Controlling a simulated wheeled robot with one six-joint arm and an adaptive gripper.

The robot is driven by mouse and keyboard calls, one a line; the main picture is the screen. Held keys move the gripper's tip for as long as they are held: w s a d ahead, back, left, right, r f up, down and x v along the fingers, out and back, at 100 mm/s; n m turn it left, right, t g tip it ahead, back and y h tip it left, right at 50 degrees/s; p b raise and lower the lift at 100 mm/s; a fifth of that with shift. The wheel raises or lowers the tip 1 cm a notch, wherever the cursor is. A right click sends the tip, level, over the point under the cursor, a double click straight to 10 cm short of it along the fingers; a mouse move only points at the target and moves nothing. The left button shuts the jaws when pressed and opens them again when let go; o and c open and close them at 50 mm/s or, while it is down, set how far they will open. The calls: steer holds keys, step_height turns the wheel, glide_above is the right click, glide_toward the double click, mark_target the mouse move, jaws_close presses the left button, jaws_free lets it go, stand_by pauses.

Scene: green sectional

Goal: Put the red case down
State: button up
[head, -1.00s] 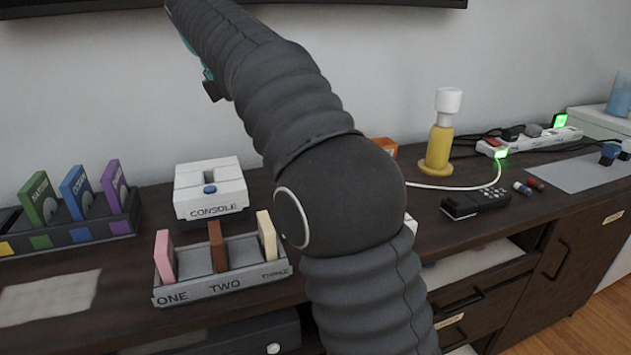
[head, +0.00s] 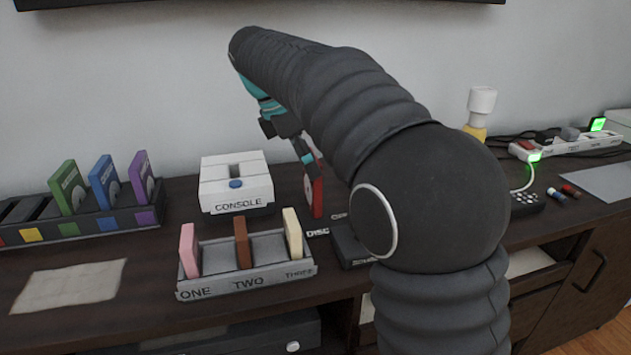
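The red case (head: 317,195) is upright just right of the white console, partly hidden by my arm. My gripper (head: 306,158) points down at its top edge, with a finger against it; it appears shut on the case, though the far finger is hidden. I cannot tell whether the case's bottom touches the tabletop. The dark rack (head: 98,226) at left holds a green case (head: 68,187), a blue case (head: 104,182) and a purple case (head: 141,178). Its slots at the left, by the red and yellow squares, are empty.
The white console (head: 236,187) stands behind a grey tray (head: 245,283) with pink, brown and cream pieces. A pale sheet (head: 65,285) lies at front left on the dark cabinet top. A dark box (head: 350,247) is right of the tray. A power strip (head: 575,145) is far right.

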steer(key=shift+b+x, duration=0.65)
steer(key=shift+x, duration=0.55)
steer(key=c, duration=0.9)
steer(key=shift+c, duration=0.2)
steer(key=shift+r, duration=0.2)
